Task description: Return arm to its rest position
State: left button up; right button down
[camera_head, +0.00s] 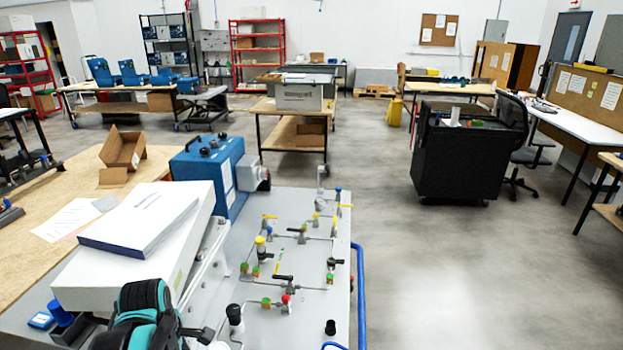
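A black and teal part of my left arm (145,312) shows at the bottom left, in front of the white box-shaped unit. Its fingers cannot be made out, so I cannot tell whether the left gripper is open or shut. My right arm and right gripper are not in view. The grey analyser panel (310,258) carries thin tubing and several valves with yellow, black, red and blue knobs or handles. A blue device (218,172) stands at its far left corner.
A white unit (125,262) with a white binder-like box (142,215) on it stands beside the panel. A blue rail (360,300) runs along the panel's right edge. A wooden table (35,215) holds an open cardboard box (124,149). Open floor lies right; a black cart (455,165) stands beyond.

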pick_arm(q)
jog(key=s+d+m+t, duration=0.2)
jog(key=d+m, duration=0.3)
jog(key=m, duration=0.5)
jog(key=s+d+m+t, duration=0.2)
jog(key=d+m, duration=0.4)
jog(key=m, duration=0.5)
jog(key=shift+r+t+h, duration=0.3)
jog(key=shift+r+t, duration=0.1)
jog(key=shift+t, duration=0.3)
